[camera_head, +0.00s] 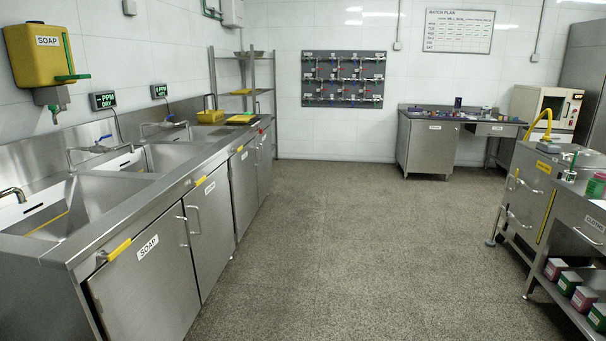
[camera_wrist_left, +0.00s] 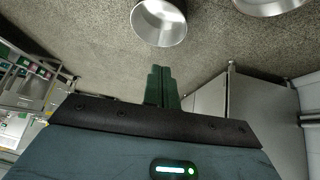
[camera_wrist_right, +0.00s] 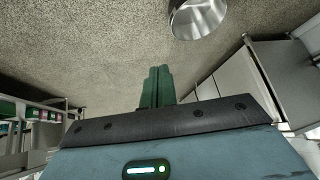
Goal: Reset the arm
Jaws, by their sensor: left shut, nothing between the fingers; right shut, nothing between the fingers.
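My left gripper (camera_wrist_left: 161,70) shows in the left wrist view. Its two green fingers lie together, shut and empty, over the speckled floor. My right gripper (camera_wrist_right: 160,70) shows in the right wrist view. Its green fingers are also shut with nothing between them, over the floor. Neither arm nor gripper shows in the head view. Neither gripper touches any object that I can see.
A steel sink counter (camera_head: 150,213) runs along the left. A steel cart (camera_head: 567,213) with several boxes stands at the right. A bench (camera_head: 430,148) stands at the back. The floor (camera_head: 330,240) between them is clear.

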